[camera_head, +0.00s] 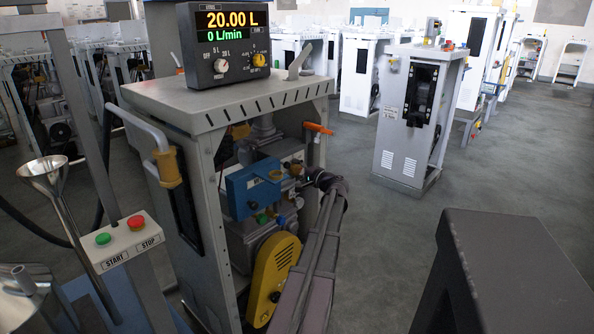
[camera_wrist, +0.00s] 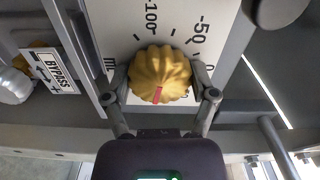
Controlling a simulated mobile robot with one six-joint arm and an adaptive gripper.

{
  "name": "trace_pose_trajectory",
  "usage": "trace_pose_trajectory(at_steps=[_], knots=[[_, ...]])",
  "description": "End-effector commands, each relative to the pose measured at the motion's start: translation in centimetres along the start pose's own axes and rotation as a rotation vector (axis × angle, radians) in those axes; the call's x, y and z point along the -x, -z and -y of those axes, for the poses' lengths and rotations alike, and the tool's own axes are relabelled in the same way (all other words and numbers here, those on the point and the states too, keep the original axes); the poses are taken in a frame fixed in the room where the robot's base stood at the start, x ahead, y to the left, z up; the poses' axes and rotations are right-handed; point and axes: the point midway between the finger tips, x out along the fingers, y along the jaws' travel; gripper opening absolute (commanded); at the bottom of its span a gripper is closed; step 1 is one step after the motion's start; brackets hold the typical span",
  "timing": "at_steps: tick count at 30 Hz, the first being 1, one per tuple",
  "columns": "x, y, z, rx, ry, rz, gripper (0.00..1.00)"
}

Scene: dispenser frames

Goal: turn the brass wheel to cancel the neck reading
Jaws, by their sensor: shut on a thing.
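The brass wheel (camera_wrist: 158,72) is a ribbed, golden knob with a red mark on its lower edge in the wrist view. It sits on a pale scale plate (camera_wrist: 112,20) printed with -100, -50, 0 and ml. My gripper (camera_wrist: 161,80) is shut on the wheel, one finger on its left side and one on its right. In the head view my arm reaches into the open side of the grey dispenser frame (camera_head: 205,225). My gripper (camera_head: 318,180) is at the blue block's right there, and I cannot make out the wheel. The display (camera_head: 228,30) reads 20.00 L and 0 L/min.
A BYPASS label (camera_wrist: 50,71) lies left of the wheel. The frame holds a blue block (camera_head: 252,187), a yellow cover (camera_head: 273,278) and an orange lever (camera_head: 318,128). A START/STOP box (camera_head: 122,240) and a metal funnel (camera_head: 45,172) stand at left.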

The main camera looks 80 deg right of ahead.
Motion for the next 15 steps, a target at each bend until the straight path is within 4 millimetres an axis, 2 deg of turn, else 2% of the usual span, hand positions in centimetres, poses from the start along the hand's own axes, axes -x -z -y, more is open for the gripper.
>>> trace_pose_trajectory(at_steps=[4,5,6,7,15], knots=[[-0.18,0.04,0.07,0.0,0.003,0.001,0.27],[-0.18,0.04,0.07,0.0,0.003,0.001,0.8],[-0.18,0.04,0.07,0.0,0.003,0.001,0.92],[-0.16,0.04,0.07,0.0,0.003,0.001,1.0],[-0.03,0.04,0.02,0.002,0.001,0.0,1.0]])
